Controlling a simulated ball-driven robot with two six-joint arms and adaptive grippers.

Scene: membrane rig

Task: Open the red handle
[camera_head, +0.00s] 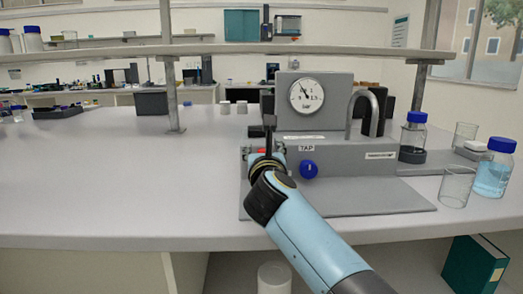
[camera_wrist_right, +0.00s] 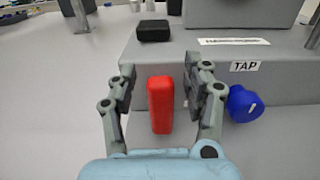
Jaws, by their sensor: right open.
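The red handle (camera_wrist_right: 160,104) is an upright red bar at the front of the grey rig in the right wrist view. My right gripper (camera_wrist_right: 160,72) is open, with one finger on each side of the handle and visible gaps between them. In the head view only a bit of the red handle (camera_head: 262,151) shows behind my right gripper (camera_head: 264,146), at the rig's left end. Whether the fingertips reach past the handle cannot be told. My left gripper is not in view.
A blue knob (camera_wrist_right: 245,104) sits just right of the gripper under the TAP label. The rig (camera_head: 345,155) carries a gauge (camera_head: 306,96) and a bent grey tube (camera_head: 364,110). Bottles and beakers (camera_head: 456,186) stand at the right. The bench (camera_head: 110,180) is clear at the left.

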